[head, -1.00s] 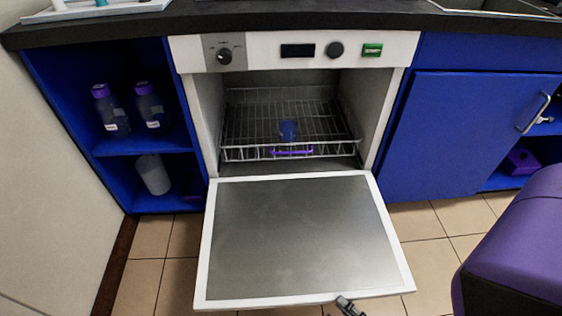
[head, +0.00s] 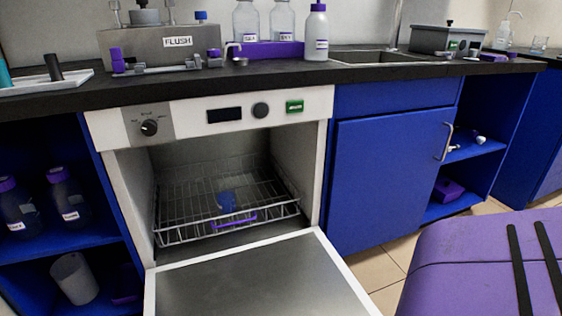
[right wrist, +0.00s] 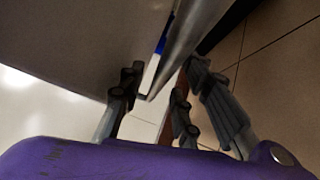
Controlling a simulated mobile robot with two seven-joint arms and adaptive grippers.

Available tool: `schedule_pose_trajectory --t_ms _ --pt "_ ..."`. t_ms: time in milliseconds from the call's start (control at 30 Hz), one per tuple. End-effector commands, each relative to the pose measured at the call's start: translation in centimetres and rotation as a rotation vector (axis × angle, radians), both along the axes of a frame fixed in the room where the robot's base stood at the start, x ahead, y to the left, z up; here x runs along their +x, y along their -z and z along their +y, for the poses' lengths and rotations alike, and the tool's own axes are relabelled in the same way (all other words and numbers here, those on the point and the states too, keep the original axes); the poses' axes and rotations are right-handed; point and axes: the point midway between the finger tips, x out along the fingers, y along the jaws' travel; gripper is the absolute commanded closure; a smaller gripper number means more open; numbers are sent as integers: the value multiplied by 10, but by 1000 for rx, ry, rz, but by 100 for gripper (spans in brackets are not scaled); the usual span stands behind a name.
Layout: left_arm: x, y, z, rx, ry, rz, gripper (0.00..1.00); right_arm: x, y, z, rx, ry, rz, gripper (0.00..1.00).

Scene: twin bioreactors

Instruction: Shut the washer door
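The washer (head: 214,113) stands under the counter with its door (head: 259,278) folded down and open. The door's front edge is cut off below the head view. Inside, a wire rack (head: 172,237) holds a blue item (head: 227,202) and a purple piece (head: 227,223). In the right wrist view, my right gripper (right wrist: 160,88) is open, its fingers spread. A grey panel, apparently the door (right wrist: 75,40), and a shiny metal edge lie at and just beyond the fingers. I cannot tell whether they touch. My left gripper is out of view.
A blue shelf with bottles (head: 66,196) and a white beaker (head: 75,278) is left of the washer. A shut blue cabinet (head: 385,185) is on the right. Tiled floor (head: 378,268) shows beside the door. The counter (head: 300,76) above carries bottles and equipment.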

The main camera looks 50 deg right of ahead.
Motion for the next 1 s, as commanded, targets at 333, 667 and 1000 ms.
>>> schedule_pose_trajectory --t_ms 333,667,1000 --pt "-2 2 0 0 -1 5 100 8 -2 2 0 -1 0 69" --pt "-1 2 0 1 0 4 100 8 -2 2 1 0 -1 100" --pt "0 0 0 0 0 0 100 7 -3 2 3 0 1 100"
